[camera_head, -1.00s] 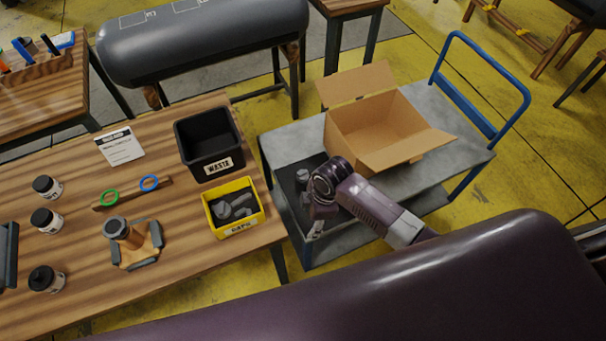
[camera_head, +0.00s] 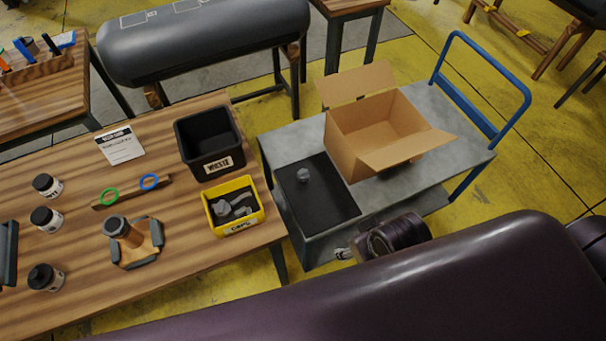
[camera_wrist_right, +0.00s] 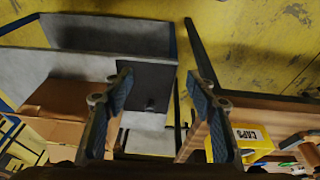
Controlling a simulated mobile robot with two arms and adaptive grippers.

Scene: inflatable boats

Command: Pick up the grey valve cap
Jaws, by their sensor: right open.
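A grey valve cap (camera_head: 303,175) stands on the black mat (camera_head: 330,205) on the cart. In the right wrist view a small dark shape, likely this cap (camera_wrist_right: 150,104), shows on the mat (camera_wrist_right: 145,78) between the fingers. More grey cap-like parts (camera_head: 232,207) lie in the yellow bin (camera_head: 240,229) marked for caps; the bin also shows in the right wrist view (camera_wrist_right: 251,141). My right gripper (camera_wrist_right: 163,105) is open and empty. In the head view it (camera_head: 343,253) is near the cart's front edge, apart from the cap. My left gripper is not in view.
An open cardboard box (camera_head: 350,148) stands on the cart (camera_head: 290,145), right of the mat. A black waste bin (camera_head: 188,160) and several jars stand on the wooden table (camera_head: 75,195). The mat around the cap is clear.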

